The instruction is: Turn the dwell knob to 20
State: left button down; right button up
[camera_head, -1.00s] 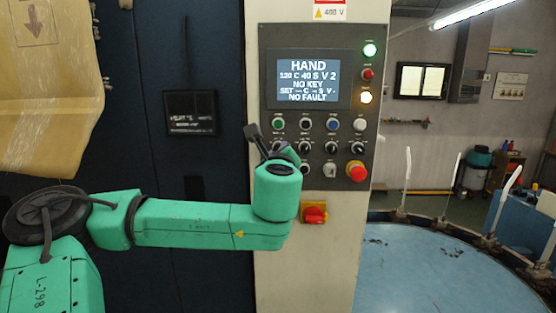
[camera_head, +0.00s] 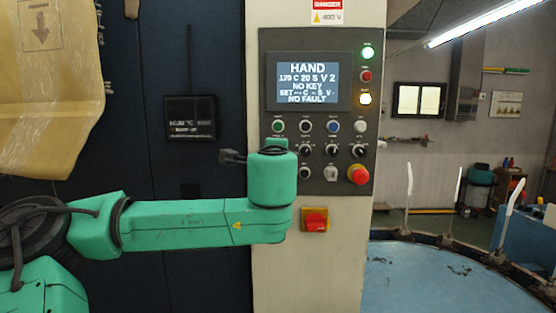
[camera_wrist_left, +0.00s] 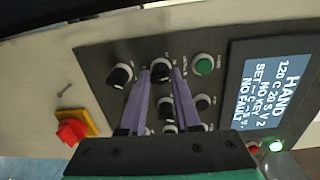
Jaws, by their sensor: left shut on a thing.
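The control panel display (camera_head: 308,83) reads HAND, with 20 S and V 2 on its second line, then NO KEY and NO FAULT. It also shows at the right of the left wrist view (camera_wrist_left: 268,95). My left gripper (camera_wrist_left: 161,72) has its two purple fingers on either side of a black dwell knob (camera_wrist_left: 160,69), shut on it. This knob sits beside the green button (camera_wrist_left: 204,64); its label is too small to read. In the head view my left wrist (camera_head: 271,175) hides the knob and the fingers. My right gripper is in neither view.
Other black knobs (camera_head: 332,150) and (camera_head: 359,150) sit close by on the panel. A red emergency stop (camera_head: 358,174) is at its lower right. A red and yellow switch (camera_head: 315,219) is below the panel. A round blue table (camera_head: 420,285) stands at the right.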

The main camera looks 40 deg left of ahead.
pick_arm(q)
jog(key=shift+n, duration=0.6)
jog(key=shift+r, duration=0.1)
jog(key=c, duration=0.7)
grip_release()
jog(key=shift+o, duration=0.2)
jog(key=b+v, duration=0.5)
jog(key=v, duration=0.9)
jog(key=shift+s, duration=0.35)
